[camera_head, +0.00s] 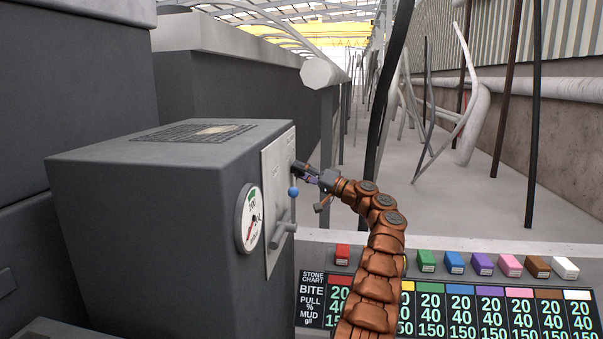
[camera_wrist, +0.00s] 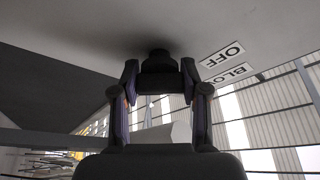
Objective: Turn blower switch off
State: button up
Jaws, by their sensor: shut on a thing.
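The blower switch, a black round knob (camera_wrist: 158,57), sticks out of a pale panel (camera_head: 274,165) on the side of the grey cabinet. In the wrist view a label (camera_wrist: 224,55) beside it reads OFF, above a partly cut-off label starting "BLO". My gripper (camera_head: 300,168) reaches the panel's upper right part from the right. In the wrist view both fingers of my gripper (camera_wrist: 159,77) close on the knob from either side. The knob's pointing direction cannot be told. In the head view the gripper hides the knob.
Just below the gripper is a blue ball (camera_head: 293,191) on a thin rod, with a grey lever (camera_head: 284,229) under it. A round gauge (camera_head: 249,218) is on the cabinet's front. A stone chart (camera_head: 312,288) with several coloured blocks lies at lower right.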

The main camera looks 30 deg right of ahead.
jog(key=o, duration=1.2)
jog(key=shift+c, duration=0.2)
jog(key=v, duration=1.2)
jog(key=shift+a+f, duration=0.1)
